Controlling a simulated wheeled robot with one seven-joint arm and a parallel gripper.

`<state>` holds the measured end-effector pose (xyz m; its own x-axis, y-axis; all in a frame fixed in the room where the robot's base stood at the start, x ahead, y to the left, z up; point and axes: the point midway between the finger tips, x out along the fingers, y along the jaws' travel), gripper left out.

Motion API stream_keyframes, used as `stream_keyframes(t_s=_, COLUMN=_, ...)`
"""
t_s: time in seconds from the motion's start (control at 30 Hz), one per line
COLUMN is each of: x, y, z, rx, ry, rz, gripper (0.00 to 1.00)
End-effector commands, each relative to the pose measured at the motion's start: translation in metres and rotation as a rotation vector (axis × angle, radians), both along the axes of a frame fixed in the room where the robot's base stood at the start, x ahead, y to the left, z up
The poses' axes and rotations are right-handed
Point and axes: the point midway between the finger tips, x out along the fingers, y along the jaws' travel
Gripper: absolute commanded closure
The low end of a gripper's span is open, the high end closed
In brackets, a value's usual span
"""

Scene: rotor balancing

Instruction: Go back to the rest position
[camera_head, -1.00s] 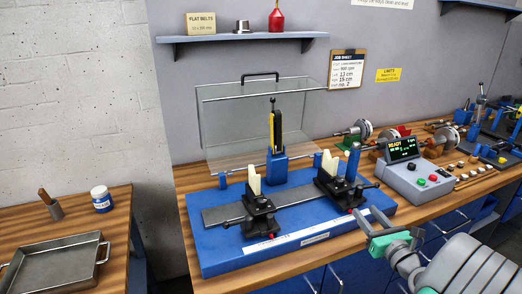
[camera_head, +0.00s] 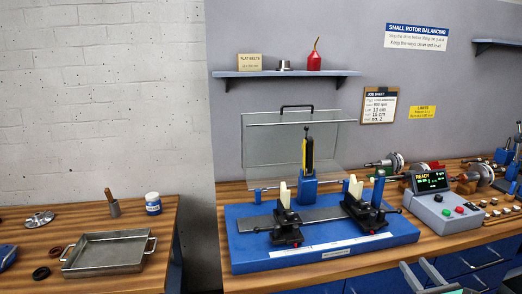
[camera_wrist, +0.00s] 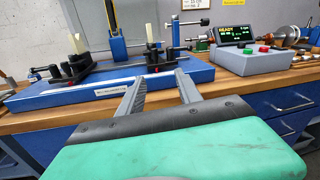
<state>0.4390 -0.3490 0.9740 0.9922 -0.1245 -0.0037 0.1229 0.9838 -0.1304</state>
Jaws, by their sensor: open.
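The blue balancing machine (camera_head: 240,250) stands on the wooden bench beyond the fingers, with two black supports (camera_head: 287,228) carrying cream uprights. It also shows in the wrist view (camera_wrist: 60,97). The fingers look apart from it.
A control box (camera_head: 445,212) reading READY stands right of the machine, with rotors (camera_head: 485,175) behind it. A clear guard (camera_head: 265,150) is raised at the back.

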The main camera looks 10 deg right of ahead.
Motion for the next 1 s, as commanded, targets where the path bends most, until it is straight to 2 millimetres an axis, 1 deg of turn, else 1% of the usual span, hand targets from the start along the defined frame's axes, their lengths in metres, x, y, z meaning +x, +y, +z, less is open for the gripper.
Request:
stream_keyframes(t_s=0.17, x=0.001, y=0.008, z=-0.005, rx=-0.157, ry=0.038, rz=0.037, gripper=0.59)
stream_keyframes(t_s=0.27, x=0.001, y=0.016, z=-0.014, rx=-0.282, ry=0.08, rz=0.076, gripper=0.59)
stream_keyframes(t_s=0.33, x=0.0, y=0.022, z=-0.026, rx=-0.389, ry=0.127, rz=0.114, gripper=0.59)
stream_keyframes(t_s=0.37, x=0.0, y=0.024, z=-0.033, rx=-0.44, ry=0.151, rz=0.133, gripper=0.59)
stream_keyframes(t_s=0.47, x=-0.006, y=0.033, z=-0.063, rx=-0.616, ry=0.249, rz=0.216, gripper=0.59)
stream_keyframes(t_s=0.57, x=-0.02, y=0.049, z=-0.108, rx=-0.79, ry=0.368, rz=0.345, gripper=0.59)
stream_keyframes(t_s=0.6, x=-0.029, y=0.056, z=-0.127, rx=-0.857, ry=0.416, rz=0.409, gripper=0.59)
stream_keyframes(t_s=0.67, x=-0.045, y=0.067, z=-0.156, rx=-0.949, ry=0.484, rz=0.518, gripper=0.59)
stream_keyframes(t_s=0.7, x=-0.058, y=0.075, z=-0.173, rx=-1.003, ry=0.523, rz=0.594, gripper=0.59)
stream_keyframes(t_s=0.77, x=-0.078, y=0.085, z=-0.195, rx=-1.073, ry=0.575, rz=0.711, gripper=0.59)
stream_keyframes(t_s=0.8, x=-0.094, y=0.092, z=-0.207, rx=-1.115, ry=0.605, rz=0.791, gripper=0.59)
stream_keyframes(t_s=0.87, x=-0.117, y=0.1, z=-0.22, rx=-1.169, ry=0.645, rz=0.909, gripper=0.59)
stream_keyframes(t_s=0.9, x=-0.134, y=0.105, z=-0.225, rx=-1.2, ry=0.667, rz=0.989, gripper=0.59)
stream_keyframes(t_s=0.97, x=-0.158, y=0.114, z=-0.23, rx=-1.241, ry=0.694, rz=1.123, gripper=0.59)
stream_keyframes(t_s=1.0, x=-0.174, y=0.122, z=-0.23, rx=-1.267, ry=0.706, rz=1.223, gripper=0.59)
